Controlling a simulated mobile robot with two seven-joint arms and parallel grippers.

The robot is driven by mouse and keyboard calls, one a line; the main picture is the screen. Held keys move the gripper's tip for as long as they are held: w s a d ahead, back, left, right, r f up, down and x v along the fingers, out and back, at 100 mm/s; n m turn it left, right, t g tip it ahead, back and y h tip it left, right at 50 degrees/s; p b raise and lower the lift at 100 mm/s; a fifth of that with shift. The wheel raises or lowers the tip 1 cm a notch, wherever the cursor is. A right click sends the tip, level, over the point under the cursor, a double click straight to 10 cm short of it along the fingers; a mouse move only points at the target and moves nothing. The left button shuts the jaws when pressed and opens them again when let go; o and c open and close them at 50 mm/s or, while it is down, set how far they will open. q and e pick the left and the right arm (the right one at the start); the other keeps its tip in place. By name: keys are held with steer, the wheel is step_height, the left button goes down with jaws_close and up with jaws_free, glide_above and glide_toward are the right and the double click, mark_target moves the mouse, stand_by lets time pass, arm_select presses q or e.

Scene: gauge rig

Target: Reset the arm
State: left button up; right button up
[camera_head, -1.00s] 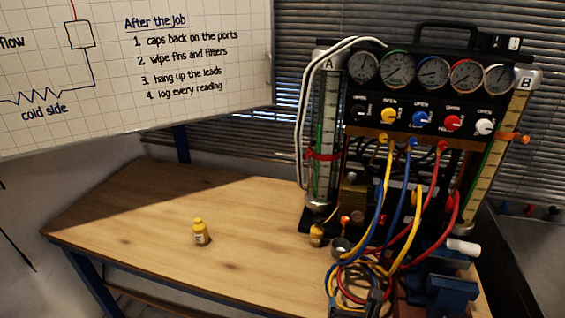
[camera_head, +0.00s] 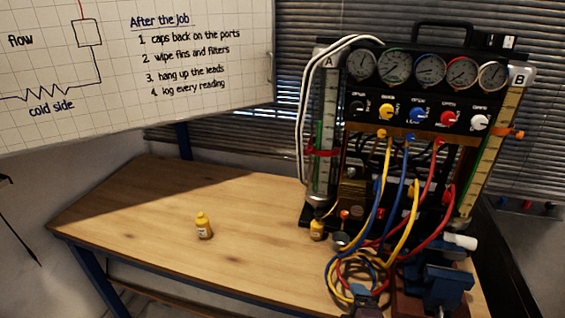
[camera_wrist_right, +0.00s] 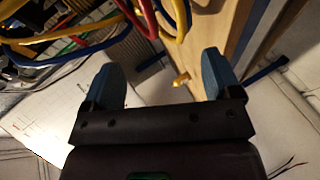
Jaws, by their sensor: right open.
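My right gripper (camera_wrist_right: 162,80) shows in the right wrist view with its two blue-grey fingers wide apart and nothing between them. Looped hoses (camera_wrist_right: 130,20) are beyond its fingers at the upper left of that view. A small yellow object (camera_wrist_right: 181,79) shows past the gap, near the wooden table (camera_wrist_right: 205,35). In the head view, a blue-grey piece (camera_head: 360,292) sits among the hoses at the bottom edge; I cannot tell whether it is part of my right gripper. My left gripper is in neither view.
The gauge rig (camera_head: 430,95) stands at the table's right, with coloured hoses (camera_head: 404,190) hanging in front. A blue vise (camera_head: 447,285) is at lower right.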

steer(key=s+d+f+m+g, duration=0.1)
steer(key=s+d+f+m, duration=0.2)
steer(key=s+d+m, duration=0.2)
steer(key=s+d+f+m+g+h, duration=0.1)
steer(key=s+d+f+m, duration=0.2)
steer(key=s+d+m, duration=0.3)
steer(key=s+m, duration=0.4)
steer(key=shift+d, duration=0.3)
